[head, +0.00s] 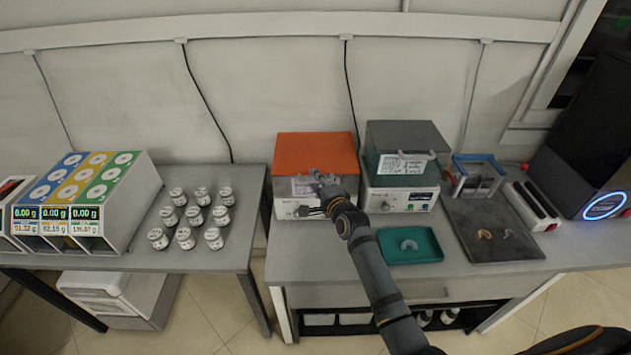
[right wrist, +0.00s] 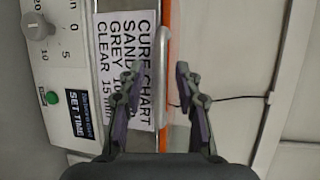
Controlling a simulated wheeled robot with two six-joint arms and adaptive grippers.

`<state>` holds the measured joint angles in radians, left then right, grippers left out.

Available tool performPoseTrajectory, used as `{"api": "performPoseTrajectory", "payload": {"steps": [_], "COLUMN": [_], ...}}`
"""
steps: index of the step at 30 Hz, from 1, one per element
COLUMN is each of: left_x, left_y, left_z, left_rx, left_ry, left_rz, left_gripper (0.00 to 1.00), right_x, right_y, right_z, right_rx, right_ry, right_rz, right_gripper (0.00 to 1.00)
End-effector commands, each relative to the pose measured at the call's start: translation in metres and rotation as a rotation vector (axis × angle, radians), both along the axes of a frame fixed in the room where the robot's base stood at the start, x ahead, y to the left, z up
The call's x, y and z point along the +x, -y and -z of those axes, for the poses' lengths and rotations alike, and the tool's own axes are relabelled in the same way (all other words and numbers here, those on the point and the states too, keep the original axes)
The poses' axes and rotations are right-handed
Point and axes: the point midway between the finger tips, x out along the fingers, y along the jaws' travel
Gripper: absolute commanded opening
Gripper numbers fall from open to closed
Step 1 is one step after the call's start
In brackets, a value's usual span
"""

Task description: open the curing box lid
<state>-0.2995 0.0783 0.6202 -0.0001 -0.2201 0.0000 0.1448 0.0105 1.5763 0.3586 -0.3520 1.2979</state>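The curing box (head: 286,208) stands on the right-hand table with its orange lid (head: 314,152) shut. In the right wrist view its front panel shows a dial, a green button and a cure chart (right wrist: 128,60). A pale bar handle (right wrist: 163,85) runs along the lid's edge. My right gripper (head: 313,193) is at the front of the box and hides part of it. In the wrist view the right gripper (right wrist: 160,70) is open, its fingers on either side of the handle; whether they touch it I cannot tell. My left gripper is out of view.
A grey-lidded box (head: 402,197) stands close on the right. A teal tray (head: 410,258) with a pale arch lies in front of it. A dark mat (head: 497,248) and a blue-framed stand (head: 478,165) are farther right. Several jars (head: 193,212) stand on the left table.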

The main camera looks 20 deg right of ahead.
Motion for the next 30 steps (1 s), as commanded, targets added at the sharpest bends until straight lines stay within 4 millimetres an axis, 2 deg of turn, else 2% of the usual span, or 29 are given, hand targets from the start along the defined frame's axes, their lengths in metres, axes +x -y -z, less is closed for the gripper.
{"api": "performPoseTrajectory", "payload": {"steps": [8,15,16,30], "left_x": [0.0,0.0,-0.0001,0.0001], "left_y": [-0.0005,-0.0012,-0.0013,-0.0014], "left_z": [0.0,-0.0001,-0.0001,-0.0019], "left_rx": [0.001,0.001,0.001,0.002], "left_ry": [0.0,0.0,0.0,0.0], "left_rz": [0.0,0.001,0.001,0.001], "left_gripper": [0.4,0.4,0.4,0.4], "right_x": [0.002,0.0018,0.0018,0.0041], "right_y": [-0.0004,-0.0002,-0.0002,-0.0001], "right_z": [0.0005,0.0006,0.0006,-0.0023], "right_rx": [0.0,-0.001,-0.001,-0.001], "right_ry": [0.0,0.0,0.0,-0.005], "right_rz": [0.0,0.0,0.0,0.0], "right_gripper": [0.34,0.01,0.0,0.0]}}
